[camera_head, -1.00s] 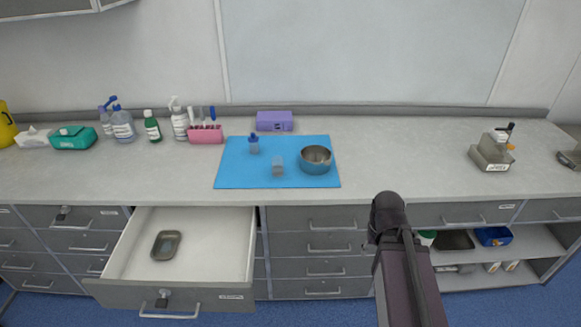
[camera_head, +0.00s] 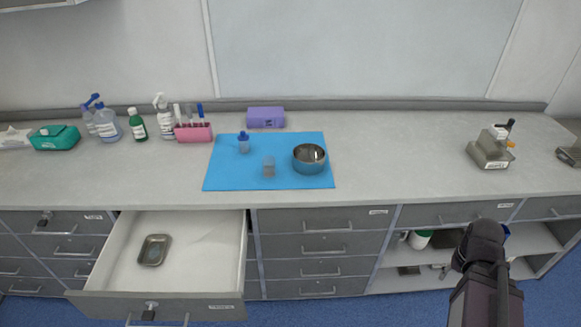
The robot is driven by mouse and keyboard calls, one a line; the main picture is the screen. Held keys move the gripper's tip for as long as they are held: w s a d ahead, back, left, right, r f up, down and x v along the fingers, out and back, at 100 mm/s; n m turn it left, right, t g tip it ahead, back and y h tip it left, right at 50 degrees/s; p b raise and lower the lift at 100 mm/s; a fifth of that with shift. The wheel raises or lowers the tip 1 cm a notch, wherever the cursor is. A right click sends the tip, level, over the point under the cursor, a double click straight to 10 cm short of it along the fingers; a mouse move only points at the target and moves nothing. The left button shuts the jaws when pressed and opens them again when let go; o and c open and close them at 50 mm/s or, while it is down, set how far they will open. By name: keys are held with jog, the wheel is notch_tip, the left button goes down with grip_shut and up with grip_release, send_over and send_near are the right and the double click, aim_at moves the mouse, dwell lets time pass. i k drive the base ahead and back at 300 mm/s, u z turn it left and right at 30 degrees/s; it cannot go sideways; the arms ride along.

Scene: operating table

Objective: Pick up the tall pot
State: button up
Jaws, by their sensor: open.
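On the blue mat (camera_head: 222,178) are a small clear pot with a blue top (camera_head: 243,143), a small clear open-looking pot (camera_head: 269,167) in front of it, and a round metal bowl (camera_head: 310,160) to the right. The clear pots are small in the picture, and I cannot tell for sure which one is the tall pot. Both stand upright and apart from each other. My gripper is not in view; only a dark part of my arm shows at the lower right, well away from the mat.
Bottles, a pink rack (camera_head: 193,133) and a purple box (camera_head: 266,117) stand behind and left of the mat. A drawer (camera_head: 190,255) holding a metal tray (camera_head: 154,250) is open below the counter. The counter right of the mat is clear up to a grey device (camera_head: 490,150).

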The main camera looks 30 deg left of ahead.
aim_at(268, 161)
jog(key=z, duration=0.5)
jog(key=k, duration=0.95)
jog(key=u, duration=1.6)
jog(key=i, duration=0.8)
jog(key=z, duration=0.15)
